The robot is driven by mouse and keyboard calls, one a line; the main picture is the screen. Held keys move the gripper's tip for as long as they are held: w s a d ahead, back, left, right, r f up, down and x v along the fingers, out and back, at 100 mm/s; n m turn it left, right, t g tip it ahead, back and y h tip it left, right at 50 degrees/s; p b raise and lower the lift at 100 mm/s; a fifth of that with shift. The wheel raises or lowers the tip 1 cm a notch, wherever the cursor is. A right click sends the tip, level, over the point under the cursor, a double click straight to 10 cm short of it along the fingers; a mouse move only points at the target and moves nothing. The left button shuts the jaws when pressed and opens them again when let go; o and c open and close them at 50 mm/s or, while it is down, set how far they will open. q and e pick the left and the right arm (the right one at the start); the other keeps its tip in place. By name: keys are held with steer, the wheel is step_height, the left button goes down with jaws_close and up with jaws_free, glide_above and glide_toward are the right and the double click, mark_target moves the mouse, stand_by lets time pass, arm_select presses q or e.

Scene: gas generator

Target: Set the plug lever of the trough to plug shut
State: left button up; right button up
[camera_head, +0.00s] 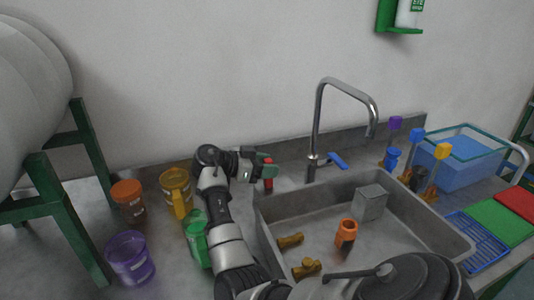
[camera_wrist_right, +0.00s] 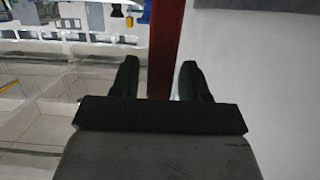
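The trough is the grey sink basin (camera_head: 440,229) in the head view. A red upright lever (camera_head: 269,184) stands at its back left corner; I take it for the plug lever. My right gripper (camera_head: 266,167) is at the upper part of this lever. In the right wrist view, the red lever (camera_wrist_right: 166,50) runs upright between the two dark fingers of my right gripper (camera_wrist_right: 158,78). The fingers are spread, with a gap visible on the left side; contact on the right is unclear. My left gripper is not in view. The drain plug cannot be made out.
A steel faucet (camera_head: 318,120) with a blue handle (camera_head: 337,161) stands behind the basin. Brass fittings (camera_head: 306,268) and a grey block (camera_head: 370,203) lie in the basin.

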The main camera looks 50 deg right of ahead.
steer(key=shift+o, duration=0.3)
steer(key=shift+a, duration=0.1)
steer(key=shift+w+a, duration=0.2)
steer(key=shift+a, duration=0.05)
steer(key=b+v, duration=0.2)
steer(key=v, duration=0.8)
steer(key=shift+r, duration=0.3)
